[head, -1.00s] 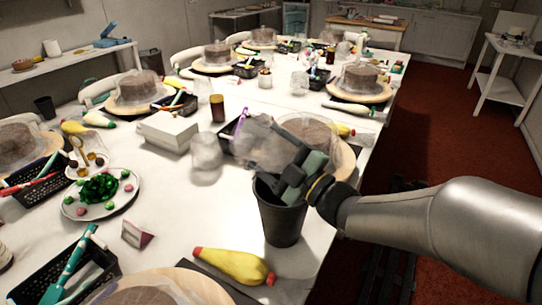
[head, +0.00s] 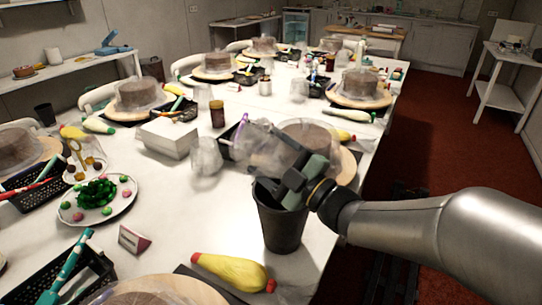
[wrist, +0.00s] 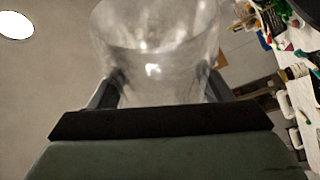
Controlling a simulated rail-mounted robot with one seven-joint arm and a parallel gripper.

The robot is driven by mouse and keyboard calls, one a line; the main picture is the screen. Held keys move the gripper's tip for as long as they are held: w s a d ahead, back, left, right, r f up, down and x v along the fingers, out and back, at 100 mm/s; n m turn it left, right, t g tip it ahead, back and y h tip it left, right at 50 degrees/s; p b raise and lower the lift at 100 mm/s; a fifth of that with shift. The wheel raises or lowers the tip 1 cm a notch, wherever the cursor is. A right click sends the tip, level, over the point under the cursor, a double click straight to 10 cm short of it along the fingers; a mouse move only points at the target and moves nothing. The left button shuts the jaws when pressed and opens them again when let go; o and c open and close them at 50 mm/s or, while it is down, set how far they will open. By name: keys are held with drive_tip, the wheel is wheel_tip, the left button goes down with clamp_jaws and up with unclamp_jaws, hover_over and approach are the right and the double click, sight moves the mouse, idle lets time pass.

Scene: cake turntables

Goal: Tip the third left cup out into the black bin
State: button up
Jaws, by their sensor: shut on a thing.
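My gripper (head: 290,180) is shut on a clear see-through cup (head: 258,147), held sideways above the table, at the upper left of the black bin. The cup also shows in the wrist view (wrist: 155,50) between the two fingers, its wide part away from my palm. I cannot make out any contents in it. The black bin (head: 281,222) stands upright near the table's right edge. My gripper is over its mouth and hides part of its rim.
Another clear cup (head: 205,158) stands left of the held one. A yellow piping bag (head: 232,271) lies in front of the bin. A white box (head: 167,137), a plate of green and pink sweets (head: 70,213) and cakes on turntables (head: 345,102) crowd the table.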

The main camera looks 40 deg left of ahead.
sight(271, 142)
drive_tip(key=shift+r+p, duration=1)
drive_tip(key=shift+r, duration=2.05)
